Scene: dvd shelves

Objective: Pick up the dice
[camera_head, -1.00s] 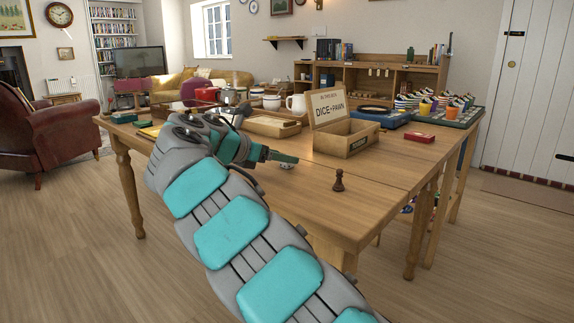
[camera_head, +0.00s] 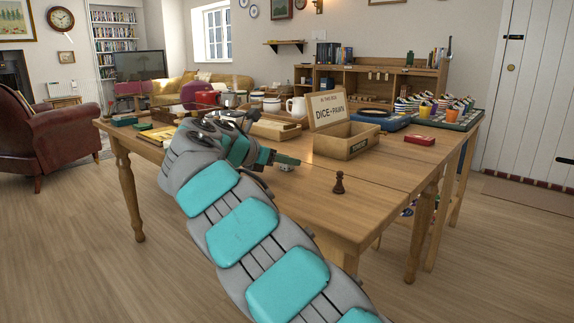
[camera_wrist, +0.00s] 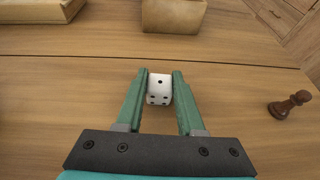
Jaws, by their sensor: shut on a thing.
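The white dice (camera_wrist: 159,89) with black pips shows in the wrist view, between the two green fingers of my gripper (camera_wrist: 159,87). The fingers are shut on it, one on each side. In the head view my gripper (camera_head: 286,161) is low over the near part of the wooden table (camera_head: 310,200), and the dice is hard to make out there. Whether the dice touches the tabletop I cannot tell.
A brown pawn (camera_head: 339,183) stands to the right of my gripper, also in the wrist view (camera_wrist: 290,104). Behind is an open wooden box (camera_head: 345,141) labelled "DICE+PAWN". A red box (camera_head: 420,138) lies farther right. Bare tabletop surrounds the pawn.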

